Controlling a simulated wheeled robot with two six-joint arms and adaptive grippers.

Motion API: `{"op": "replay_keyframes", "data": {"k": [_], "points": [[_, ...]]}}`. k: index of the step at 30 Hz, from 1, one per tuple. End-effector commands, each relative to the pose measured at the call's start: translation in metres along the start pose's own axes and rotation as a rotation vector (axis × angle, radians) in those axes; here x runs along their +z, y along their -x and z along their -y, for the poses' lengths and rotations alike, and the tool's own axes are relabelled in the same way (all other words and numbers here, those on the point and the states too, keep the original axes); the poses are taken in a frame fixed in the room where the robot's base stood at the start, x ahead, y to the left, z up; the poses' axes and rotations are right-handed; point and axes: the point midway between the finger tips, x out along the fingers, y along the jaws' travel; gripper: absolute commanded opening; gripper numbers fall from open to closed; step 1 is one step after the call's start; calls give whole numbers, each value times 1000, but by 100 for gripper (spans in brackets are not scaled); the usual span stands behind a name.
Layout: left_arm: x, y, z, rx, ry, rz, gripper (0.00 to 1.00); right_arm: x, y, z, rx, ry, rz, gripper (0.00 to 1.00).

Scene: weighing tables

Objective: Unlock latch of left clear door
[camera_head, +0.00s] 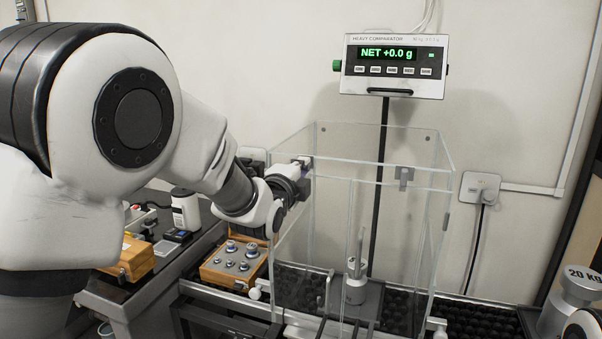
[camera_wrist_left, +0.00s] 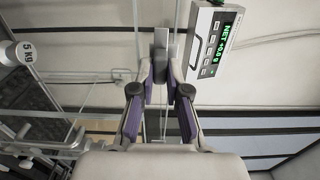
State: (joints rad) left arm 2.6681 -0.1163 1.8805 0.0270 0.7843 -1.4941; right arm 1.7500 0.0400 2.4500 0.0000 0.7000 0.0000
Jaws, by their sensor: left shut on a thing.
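The clear weighing enclosure (camera_head: 345,133) stands on the dark bench, with its panels appearing closed. My left gripper (camera_head: 303,172) reaches from the left to the upper front edge of its left clear door (camera_head: 290,215). In the left wrist view, the left gripper (camera_wrist_left: 161,75) has its purple-padded fingers closed on a small grey latch (camera_wrist_left: 161,42). The fingers hide much of this latch, so I cannot tell its exact position. Another grey latch (camera_head: 405,175) sits high on the right side of the enclosure. My right gripper is not in view.
A scale display (camera_head: 390,70) on a black post reads NET +0.0 g. A wooden box of small weights (camera_head: 235,262) is below my left arm. A 20 kg weight (camera_head: 580,285) stands at right. A metal balance piece (camera_head: 355,285) is inside the enclosure.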

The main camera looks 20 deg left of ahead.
Motion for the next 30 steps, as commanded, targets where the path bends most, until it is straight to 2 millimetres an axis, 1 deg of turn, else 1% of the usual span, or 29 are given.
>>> {"op": "replay_keyframes", "data": {"k": [12,13,14,15,23,25,28,30], "points": [[0,0,0,-1,-9,0,0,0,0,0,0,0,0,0],[0,0,0,-1,-9,0,21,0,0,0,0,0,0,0],[0,0,0,-1,-9,0,32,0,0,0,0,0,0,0],[0,0,0,-1,-9,0,40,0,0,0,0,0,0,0],[0,0,0,0,-8,0,40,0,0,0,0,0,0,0],[0,3,0,-1,-8,0,40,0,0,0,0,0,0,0],[0,15,1,-1,-8,0,40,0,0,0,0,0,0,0],[0,30,0,0,-9,0,40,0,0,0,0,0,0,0]]}}
